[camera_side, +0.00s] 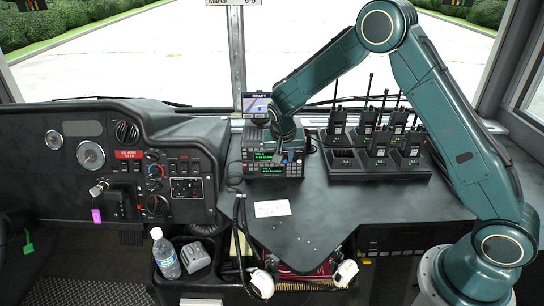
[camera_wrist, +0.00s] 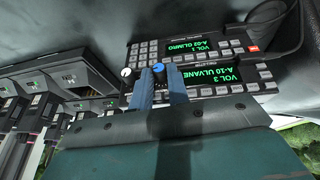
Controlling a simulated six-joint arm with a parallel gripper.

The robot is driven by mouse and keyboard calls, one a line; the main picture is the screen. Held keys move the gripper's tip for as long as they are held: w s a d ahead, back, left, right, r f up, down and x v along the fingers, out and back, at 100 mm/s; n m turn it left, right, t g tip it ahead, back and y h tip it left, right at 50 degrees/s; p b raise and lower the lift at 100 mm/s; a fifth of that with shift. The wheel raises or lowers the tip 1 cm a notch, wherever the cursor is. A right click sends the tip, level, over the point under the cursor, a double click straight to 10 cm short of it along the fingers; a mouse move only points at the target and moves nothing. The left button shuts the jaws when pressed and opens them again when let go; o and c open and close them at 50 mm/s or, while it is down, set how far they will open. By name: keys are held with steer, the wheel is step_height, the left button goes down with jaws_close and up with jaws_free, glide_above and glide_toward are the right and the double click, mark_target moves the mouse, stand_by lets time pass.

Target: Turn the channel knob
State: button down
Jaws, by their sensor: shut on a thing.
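Two stacked radios stand on the dark console. A white-capped knob (camera_wrist: 127,73) is just left of the fingers. I cannot read labels naming the knobs.
A charger rack (camera_side: 372,168) with several handheld radios stands close to the right. A small screen marked "READY" (camera_side: 257,105) is behind the radios. A white card (camera_side: 272,209) lies in front on otherwise clear console. Cables hang at the left front. A bottle (camera_side: 165,254) stands lower left.

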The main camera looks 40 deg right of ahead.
steer(key=shift+w+a+f+n+g+h, duration=0.1)
steer(key=shift+w+a+n+g+h, duration=0.1)
steer(key=shift+g+h, duration=0.5)
steer(key=shift+w+a+f+n+g+h, duration=0.1)
steer(key=shift+a+n+g+h, duration=0.1)
steer(key=shift+g+h, duration=0.45)
steer(key=shift+w+a+n+g+h, duration=0.1)
steer(key=shift+w+n+g+h, duration=0.1)
steer(key=shift+g+h, duration=0.45)
steer(key=shift+h, duration=0.4)
steer(key=c, duration=1.6)
jaws_free()
steer(key=shift+s+d+r+t+y, duration=0.15)
steer(key=shift+t+y, duration=0.25)
steer(key=shift+y, duration=0.2)
